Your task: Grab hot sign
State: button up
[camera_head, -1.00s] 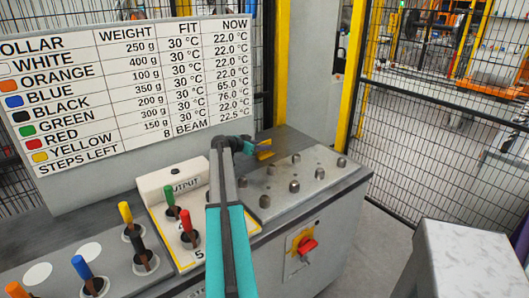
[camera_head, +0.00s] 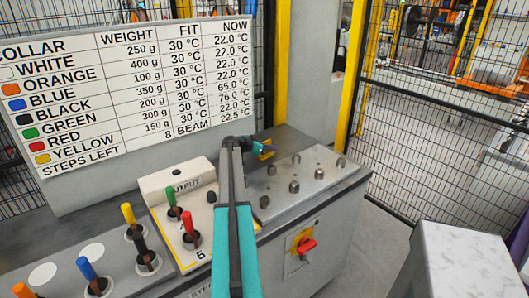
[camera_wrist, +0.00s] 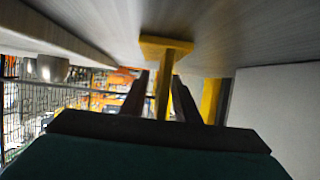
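A small yellow piece (camera_head: 266,149), likely the hot sign, stands at the back of the grey bench top. No lettering on it can be read. In the wrist view it has a flat yellow plate and a thin yellow stem (camera_wrist: 164,88). My gripper (camera_head: 268,150) is at the yellow piece, pointing right. In the wrist view the two dark fingers of my gripper (camera_wrist: 161,98) are apart, one on each side of the stem, with a gap showing at least on the left. Contact on the right cannot be told.
Several metal pegs (camera_head: 293,187) stand on the bench right of my arm. A red and yellow switch (camera_head: 304,246) is on the bench front. An output tray (camera_head: 185,182) with coloured-handled pieces is at left. A white board (camera_head: 120,95) and mesh fence (camera_head: 440,130) stand behind.

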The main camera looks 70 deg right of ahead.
grip_shut()
jog(key=shift+r, duration=0.2)
dwell(0.3)
jog(key=shift+r+b, duration=1.25)
jog(key=shift+r, duration=3.6)
